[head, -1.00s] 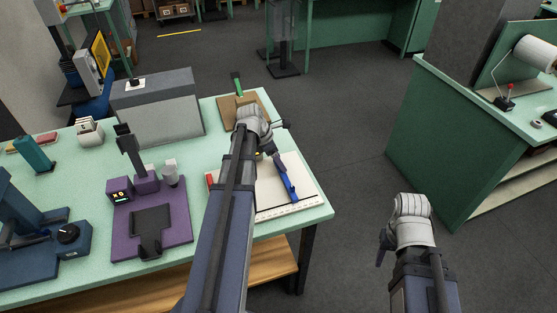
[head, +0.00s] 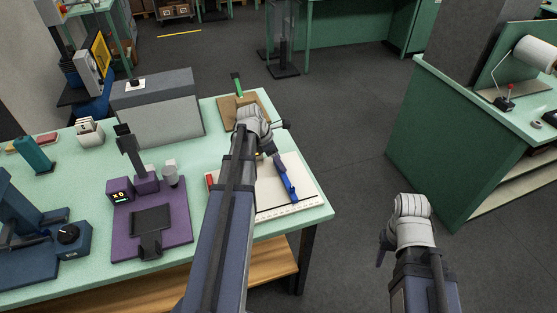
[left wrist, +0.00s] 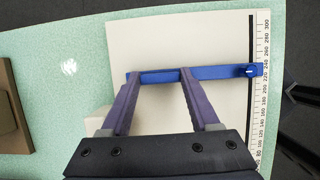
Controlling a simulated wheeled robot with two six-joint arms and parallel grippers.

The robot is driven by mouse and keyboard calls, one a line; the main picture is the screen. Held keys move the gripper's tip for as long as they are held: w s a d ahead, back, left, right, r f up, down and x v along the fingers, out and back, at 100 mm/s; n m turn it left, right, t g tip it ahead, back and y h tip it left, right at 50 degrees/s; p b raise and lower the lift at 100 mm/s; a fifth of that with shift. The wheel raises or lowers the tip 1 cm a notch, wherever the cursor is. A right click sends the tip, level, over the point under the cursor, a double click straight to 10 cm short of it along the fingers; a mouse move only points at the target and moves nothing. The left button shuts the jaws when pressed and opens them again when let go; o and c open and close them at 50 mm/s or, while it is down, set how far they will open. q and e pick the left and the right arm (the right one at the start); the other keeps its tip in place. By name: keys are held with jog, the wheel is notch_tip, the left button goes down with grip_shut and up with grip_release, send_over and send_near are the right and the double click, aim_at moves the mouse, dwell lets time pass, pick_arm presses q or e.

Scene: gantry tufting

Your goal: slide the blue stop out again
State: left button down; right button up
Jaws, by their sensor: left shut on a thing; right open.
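The blue stop (head: 289,188) is a bar lying across the pale board (head: 262,204) on the green table. In the left wrist view the stop (left wrist: 218,73) runs sideways to the black slot (left wrist: 251,110) and the ruler (left wrist: 263,110), near the upper part of the scale. The left arm hides part of the board in the head view. My right gripper (head: 384,250) is open and empty, over the floor right of the table.
A purple device (head: 150,220) with a small display stands left of the board. A grey box (head: 160,120) and a brown board with a green handle (head: 238,88) are behind. A green counter (head: 440,150) stands at the right, with floor between.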

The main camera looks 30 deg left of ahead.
pick_arm(q)
jog(key=w+d, duration=0.2)
jog(key=w, duration=0.1)
jog(key=w+d, duration=0.3)
jog(key=shift+d, duration=0.1)
jog(key=shift+c, duration=0.6)
grip_release()
jog(key=shift+w+d, duration=0.1)
jog(key=shift+r, duration=0.15)
jog(key=p+v, duration=0.7)
jog(key=shift+r, duration=0.2)
